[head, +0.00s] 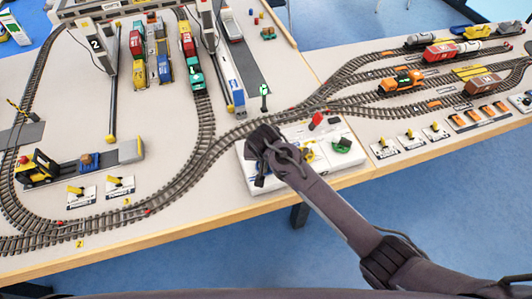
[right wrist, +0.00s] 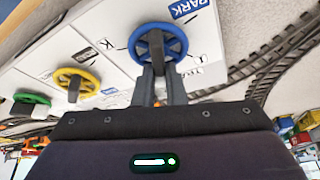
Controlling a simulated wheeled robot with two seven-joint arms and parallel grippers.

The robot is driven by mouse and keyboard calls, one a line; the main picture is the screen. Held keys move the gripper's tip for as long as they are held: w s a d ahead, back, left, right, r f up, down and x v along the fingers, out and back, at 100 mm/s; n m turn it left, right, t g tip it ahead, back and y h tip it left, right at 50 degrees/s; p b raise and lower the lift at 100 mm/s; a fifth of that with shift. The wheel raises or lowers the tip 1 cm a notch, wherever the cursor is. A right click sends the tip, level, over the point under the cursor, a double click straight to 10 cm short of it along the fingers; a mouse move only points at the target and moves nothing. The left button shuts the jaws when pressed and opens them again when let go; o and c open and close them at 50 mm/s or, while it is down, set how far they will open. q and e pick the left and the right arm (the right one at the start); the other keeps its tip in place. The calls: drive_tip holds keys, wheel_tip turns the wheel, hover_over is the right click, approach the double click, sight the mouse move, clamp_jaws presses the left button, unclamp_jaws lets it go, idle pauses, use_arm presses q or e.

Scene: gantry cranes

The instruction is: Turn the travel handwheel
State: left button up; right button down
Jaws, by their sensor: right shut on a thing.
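A white control panel (head: 352,128) carries blue, yellow and green handwheels. The blue handwheel (right wrist: 136,40) stands in the upper middle of the right wrist view, beside printed "PARK" lettering. My right gripper (right wrist: 159,72) is shut on the near side of the blue handwheel. In the head view my right gripper (head: 258,172) hides this wheel. The yellow handwheel (right wrist: 90,80) and the green handwheel (right wrist: 32,98) stand apart to the left in the wrist view. I cannot read a travel label on any wheel. My left gripper is not in view.
Model railway tracks (head: 205,150) curve close behind the panel. A red part (head: 317,119) stands at the panel's back. Yellow-levered switch boxes (head: 408,140) lie to the right. A gantry crane (head: 98,45) stands at the far left. The table's front edge is close to the panel.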

drive_tip(key=n+y+p, duration=0.1)
drive_tip(key=n+p, duration=0.1)
drive_tip(key=n+y+p, duration=0.1)
drive_tip(key=n+p, duration=0.1)
drive_tip(key=n, duration=0.1)
drive_tip(key=shift+a+r+n+g, duration=0.15)
drive_tip(key=shift+r+n+g, duration=0.05)
drive_tip(key=shift+n+g, duration=0.1)
drive_tip(key=shift+n+y+p, duration=0.6)
drive_tip(key=shift+n, duration=0.6)
drive_tip(key=shift+a+f+n+g+y+p, duration=0.1)
drive_tip(key=shift+n+g+y+p, duration=0.45)
drive_tip(key=shift+n, duration=0.95)
drive_tip(key=shift+s, duration=0.1)
drive_tip(key=c, duration=1.5)
unclamp_jaws()
drive_tip(key=v, duration=0.6)
drive_tip(key=shift+r, duration=0.25)
drive_tip(key=shift+s+d+r+p, duration=0.2)
drive_tip(key=shift+r+p, duration=0.1)
drive_tip(key=shift+r, duration=0.25)
